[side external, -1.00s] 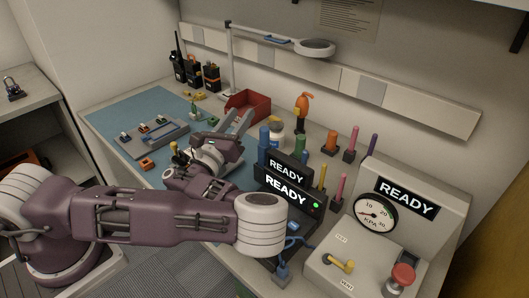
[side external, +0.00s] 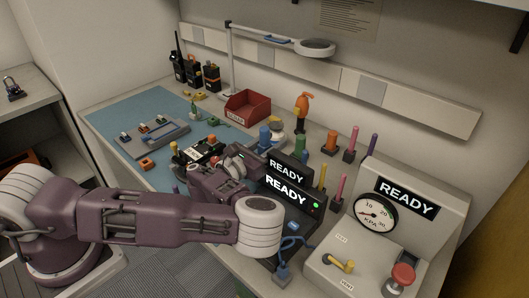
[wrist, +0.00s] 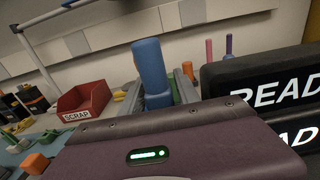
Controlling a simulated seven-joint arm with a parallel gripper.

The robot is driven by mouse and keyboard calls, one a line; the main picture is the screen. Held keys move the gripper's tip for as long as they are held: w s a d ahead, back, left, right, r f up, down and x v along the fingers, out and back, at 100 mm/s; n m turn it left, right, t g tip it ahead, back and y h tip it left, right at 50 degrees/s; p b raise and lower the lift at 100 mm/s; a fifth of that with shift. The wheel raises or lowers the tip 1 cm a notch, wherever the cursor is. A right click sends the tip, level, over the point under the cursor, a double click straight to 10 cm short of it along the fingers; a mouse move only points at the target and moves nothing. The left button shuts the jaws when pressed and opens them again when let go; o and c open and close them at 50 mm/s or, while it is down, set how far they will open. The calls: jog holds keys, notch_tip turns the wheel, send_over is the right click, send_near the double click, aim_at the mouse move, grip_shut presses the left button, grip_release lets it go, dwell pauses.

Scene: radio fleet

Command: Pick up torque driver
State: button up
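No label shows which tool is the torque driver. A tool with an orange, bent top (side external: 302,105) stands upright in a dark holder by the back wall. A thick blue cylinder (wrist: 149,65) stands upright straight ahead of my gripper in the wrist view; its upper part is also in the side view (side external: 264,134). My gripper (wrist: 160,92) is open, its two grey fingers to either side of the blue cylinder's lower part. I cannot tell whether they touch it. In the side view the fingertips are hard to make out near the black display units.
Black READY displays (side external: 286,190) stand close to the right of my gripper. A red scrap bin (side external: 247,106) is behind it. A black-and-white device (side external: 203,152) lies on the blue mat (side external: 120,112). Several coloured upright handles, including a green one (side external: 299,146), stand nearby.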

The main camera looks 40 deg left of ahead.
grip_shut()
dwell(1.4)
